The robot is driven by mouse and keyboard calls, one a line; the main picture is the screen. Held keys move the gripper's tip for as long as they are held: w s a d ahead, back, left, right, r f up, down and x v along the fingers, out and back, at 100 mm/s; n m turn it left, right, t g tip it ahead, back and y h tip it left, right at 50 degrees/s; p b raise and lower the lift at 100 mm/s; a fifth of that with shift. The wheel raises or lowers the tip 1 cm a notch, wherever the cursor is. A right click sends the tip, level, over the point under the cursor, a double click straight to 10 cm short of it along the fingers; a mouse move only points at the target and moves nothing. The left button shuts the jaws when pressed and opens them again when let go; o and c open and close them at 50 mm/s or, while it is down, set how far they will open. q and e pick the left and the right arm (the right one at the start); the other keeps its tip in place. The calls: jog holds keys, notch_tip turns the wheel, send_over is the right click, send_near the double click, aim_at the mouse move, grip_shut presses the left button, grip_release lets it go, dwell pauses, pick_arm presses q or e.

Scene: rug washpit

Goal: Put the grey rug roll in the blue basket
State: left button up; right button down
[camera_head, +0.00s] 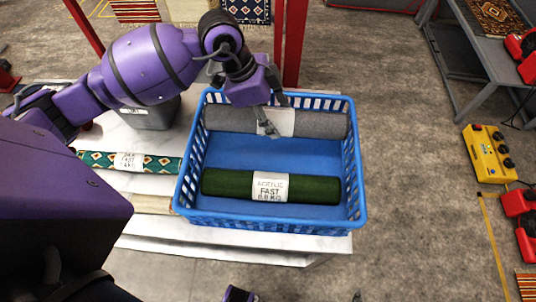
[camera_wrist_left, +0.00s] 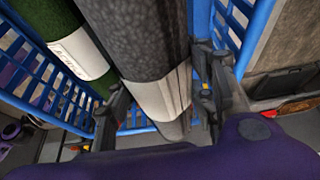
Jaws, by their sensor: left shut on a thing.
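The grey rug roll (camera_head: 330,124) with a white label lies across the far side of the blue basket (camera_head: 268,217), inside its walls. In the left wrist view the grey roll (camera_wrist_left: 143,45) runs between the two fingers. My left gripper (camera_head: 268,118) reaches down from above and is shut on the grey roll near its label. Whether the roll rests on the basket floor is hard to tell. My right gripper is not in view.
A green rug roll (camera_head: 315,189) lies in the near part of the basket, with bare blue floor between the rolls. A patterned teal roll (camera_head: 103,159) and a grey bin (camera_head: 150,115) are left of the basket. A yellow box (camera_head: 487,154) is at the right.

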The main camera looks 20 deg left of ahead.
aim_at(252, 112)
pick_arm(q)
notch_tip(252, 112, down, 5)
jog(key=shift+d+r, duration=0.1)
jog(key=shift+r, duration=0.1)
notch_tip(252, 112, down, 5)
jog(key=shift+b, duration=0.3)
jog(key=o, duration=1.7)
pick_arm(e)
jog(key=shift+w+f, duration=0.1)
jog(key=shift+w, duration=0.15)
pick_arm(q)
jog(key=p+v, duration=0.1)
jog(key=v, duration=1)
jog(key=shift+s+r, duration=0.1)
jog(key=shift+r, duration=0.4)
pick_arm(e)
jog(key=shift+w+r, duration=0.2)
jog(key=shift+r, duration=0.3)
pick_arm(q)
jog(key=shift+s+f, duration=0.1)
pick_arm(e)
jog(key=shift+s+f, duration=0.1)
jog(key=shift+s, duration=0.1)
